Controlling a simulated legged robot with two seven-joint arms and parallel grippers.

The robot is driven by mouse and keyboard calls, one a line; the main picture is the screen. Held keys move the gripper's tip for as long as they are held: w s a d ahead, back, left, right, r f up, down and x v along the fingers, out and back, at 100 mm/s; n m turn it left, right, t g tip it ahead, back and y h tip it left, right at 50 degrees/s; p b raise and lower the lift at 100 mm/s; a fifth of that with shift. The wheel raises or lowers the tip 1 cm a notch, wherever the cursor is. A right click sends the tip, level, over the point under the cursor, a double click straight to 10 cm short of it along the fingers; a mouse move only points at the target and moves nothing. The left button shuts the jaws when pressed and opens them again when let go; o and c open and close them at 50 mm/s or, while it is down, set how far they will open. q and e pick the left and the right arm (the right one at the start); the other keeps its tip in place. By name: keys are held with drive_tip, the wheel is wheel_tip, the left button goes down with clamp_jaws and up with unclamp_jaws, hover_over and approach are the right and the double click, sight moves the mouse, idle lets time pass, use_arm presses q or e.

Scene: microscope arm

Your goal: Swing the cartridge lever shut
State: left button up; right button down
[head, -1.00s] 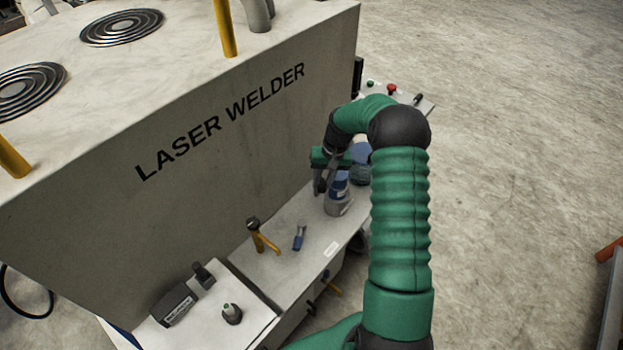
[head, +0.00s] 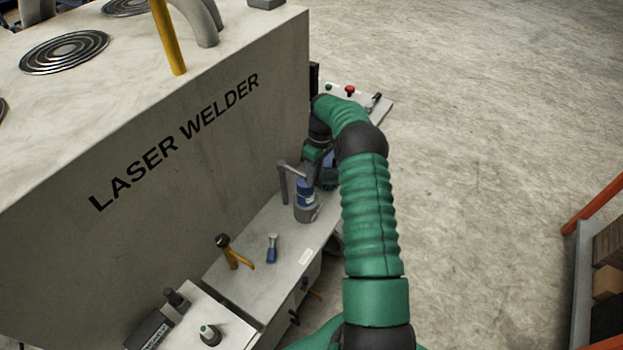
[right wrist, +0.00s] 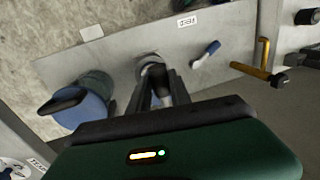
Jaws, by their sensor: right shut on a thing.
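A blue and grey cylinder (head: 306,200) stands upright on the bench shelf under the laser welder. A grey angled lever (head: 283,182) shows at its upper left, with an arm reaching right towards my gripper. My right gripper (head: 312,172) is at the cylinder's top, partly hidden by its own wrist and arm. In the right wrist view its two dark fingers (right wrist: 160,88) are close together over the grey base of the cylinder (right wrist: 152,66). The gripper is shut, apparently on the lever; the contact itself is hard to see. My left gripper is not in view.
A blue round part with a black handle (right wrist: 88,108) stands beside the cylinder. A yellow-handled fitting (head: 232,252) and a small blue-handled tool (head: 272,248) are on the shelf. The welder wall (head: 180,170) rises behind. Open floor (head: 480,160) lies to the right.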

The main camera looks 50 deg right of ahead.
drive_tip(key=shift+w+d, duration=0.1)
drive_tip(key=shift+d, duration=0.1)
idle(0.4)
drive_tip(key=c, duration=1.5)
unclamp_jaws()
drive_tip(key=o, duration=0.3)
drive_tip(key=shift+w+f, duration=0.1)
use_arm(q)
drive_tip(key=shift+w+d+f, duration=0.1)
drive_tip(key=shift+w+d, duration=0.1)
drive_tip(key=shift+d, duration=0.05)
use_arm(e)
drive_tip(key=shift+d+f, duration=0.1)
drive_tip(key=shift+d, duration=0.1)
drive_tip(key=shift+r, duration=0.55)
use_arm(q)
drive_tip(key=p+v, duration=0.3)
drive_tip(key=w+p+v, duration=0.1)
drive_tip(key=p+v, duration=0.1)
use_arm(e)
drive_tip(key=d+r, duration=0.1)
drive_tip(key=r, duration=0.4)
drive_tip(key=d+r, duration=0.1)
drive_tip(key=r, duration=0.4)
drive_tip(key=d+r, duration=0.1)
drive_tip(key=r, duration=0.4)
drive_tip(key=shift+w+d+r, duration=0.15)
drive_tip(key=shift+w+d, duration=0.1)
